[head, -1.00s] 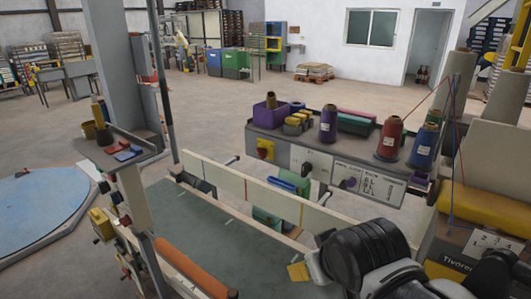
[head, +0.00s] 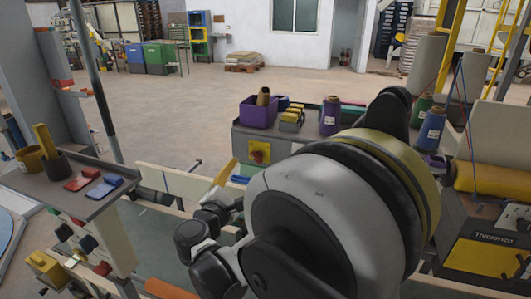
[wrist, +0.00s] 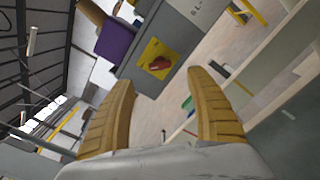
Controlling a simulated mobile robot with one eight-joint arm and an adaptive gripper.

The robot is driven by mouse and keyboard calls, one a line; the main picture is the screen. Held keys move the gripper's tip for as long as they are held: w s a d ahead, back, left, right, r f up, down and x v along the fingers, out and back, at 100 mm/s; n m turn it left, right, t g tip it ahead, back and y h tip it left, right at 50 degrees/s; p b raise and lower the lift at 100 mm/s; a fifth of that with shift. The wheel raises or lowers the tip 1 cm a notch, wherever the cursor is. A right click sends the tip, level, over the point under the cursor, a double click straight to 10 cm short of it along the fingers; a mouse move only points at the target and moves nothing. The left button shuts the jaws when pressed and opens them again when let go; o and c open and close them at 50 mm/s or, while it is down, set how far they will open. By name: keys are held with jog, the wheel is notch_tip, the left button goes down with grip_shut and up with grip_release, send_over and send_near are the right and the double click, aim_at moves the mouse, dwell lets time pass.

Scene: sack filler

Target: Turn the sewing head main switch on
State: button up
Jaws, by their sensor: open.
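The switch, a red rotary knob on a yellow square plate, sits on the left end of the grey control box's front in the head view (head: 259,153). It also shows in the wrist view (wrist: 158,63), near the top centre. My gripper (wrist: 160,80) is open and empty, its two yellow fingers spread. The knob appears between and beyond the fingertips, with a gap and no contact. In the wrist view the scene looks strongly tilted. In the head view my arm hides much of the box's front, and only part of a yellow finger shows left of the switch.
A purple bin (head: 259,113) and thread cones such as the purple one (head: 330,117) stand on the box. A pale rail (head: 170,180) runs below it. A grey shelf (head: 75,187) with cups and red and blue pieces stands at left. Open floor lies behind.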

aim_at(256, 158)
jog(key=b+x, duration=0.2)
jog(key=x, duration=0.8)
jog(key=shift+w+d, duration=0.15)
jog(key=shift+w, duration=0.2)
jog(key=c, duration=1.2)
